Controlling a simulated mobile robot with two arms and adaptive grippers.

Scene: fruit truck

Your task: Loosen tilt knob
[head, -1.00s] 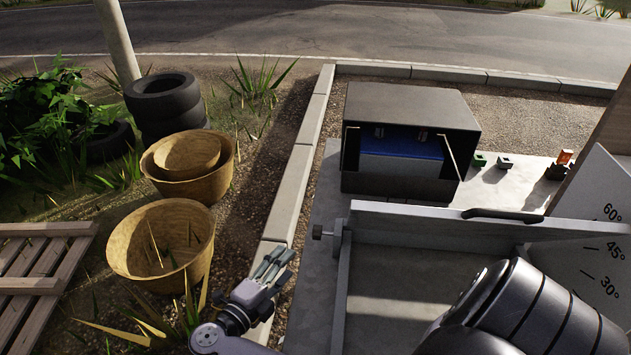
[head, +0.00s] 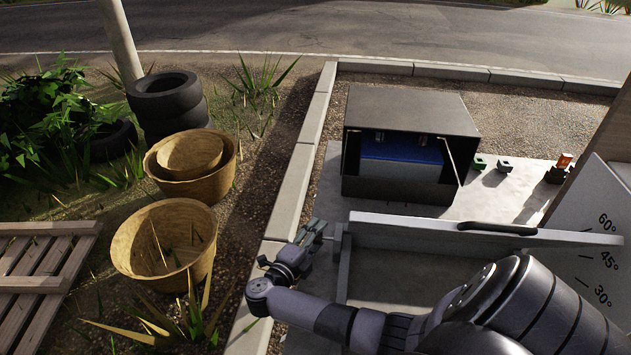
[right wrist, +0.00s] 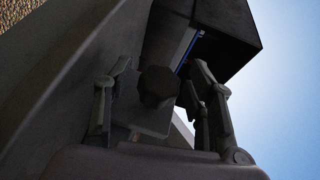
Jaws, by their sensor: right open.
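The tilt knob is a dark knob (right wrist: 160,87) in the right wrist view, between the spread fingers of my right gripper (right wrist: 160,100). In the head view my right gripper (head: 314,236) is open at the left corner of the grey hinged panel (head: 400,231), where the knob sits. Its fingers cover most of the knob there. I cannot tell whether a finger touches it. My left gripper is not in view.
A dark box with a blue inside (head: 405,150) stands behind the panel. An angle scale board (head: 602,235) is at the right. Woven baskets (head: 165,248) and a wooden pallet (head: 40,285) lie left of the kerb (head: 300,165).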

